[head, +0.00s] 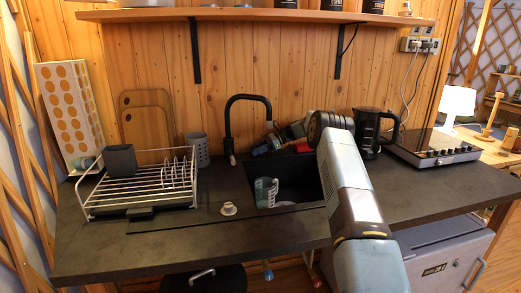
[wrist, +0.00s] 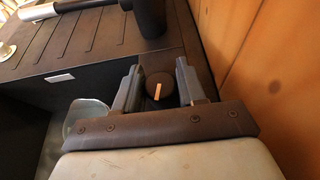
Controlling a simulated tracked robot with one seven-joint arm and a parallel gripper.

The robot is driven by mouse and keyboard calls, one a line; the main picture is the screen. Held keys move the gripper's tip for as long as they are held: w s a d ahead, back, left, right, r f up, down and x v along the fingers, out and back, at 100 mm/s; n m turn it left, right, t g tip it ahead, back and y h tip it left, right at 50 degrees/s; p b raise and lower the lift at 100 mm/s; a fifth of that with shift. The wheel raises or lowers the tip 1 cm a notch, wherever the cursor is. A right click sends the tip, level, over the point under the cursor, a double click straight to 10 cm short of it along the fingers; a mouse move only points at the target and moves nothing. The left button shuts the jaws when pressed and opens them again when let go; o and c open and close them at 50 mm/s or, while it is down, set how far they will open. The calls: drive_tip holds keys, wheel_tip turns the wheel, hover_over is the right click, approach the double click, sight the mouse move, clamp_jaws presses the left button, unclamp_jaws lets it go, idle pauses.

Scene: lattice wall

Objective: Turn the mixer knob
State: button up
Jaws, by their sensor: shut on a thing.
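The mixer knob (wrist: 160,90) is a round dark knob with a pale pointer line, seen in the wrist view on the dark counter close to the wooden wall. My gripper (wrist: 158,74) has one grey finger on each side of it and is shut on the knob. The line points roughly up and down in the picture. The black faucet (head: 232,125) stands at the back of the sink in the head view, and its base (wrist: 150,16) shows beyond the knob in the wrist view.
The sink (head: 296,192) holds a clear cup (head: 266,192). A white dish rack (head: 135,190) is at the left, a shelf (head: 250,15) above. The wooden wall (wrist: 250,70) is close beside my gripper.

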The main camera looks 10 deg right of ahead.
drive_tip(key=shift+s+a+f, duration=0.1)
drive_tip(key=shift+s+a, duration=0.05)
drive_tip(key=o, duration=1)
drive_tip(key=shift+c, duration=0.2)
drive_tip(key=shift+d, duration=0.2)
drive_tip(key=shift+d, duration=0.1)
drive_tip(key=shift+d+r, duration=0.25)
drive_tip(key=v, duration=1.1)
drive_tip(key=shift+s, duration=0.1)
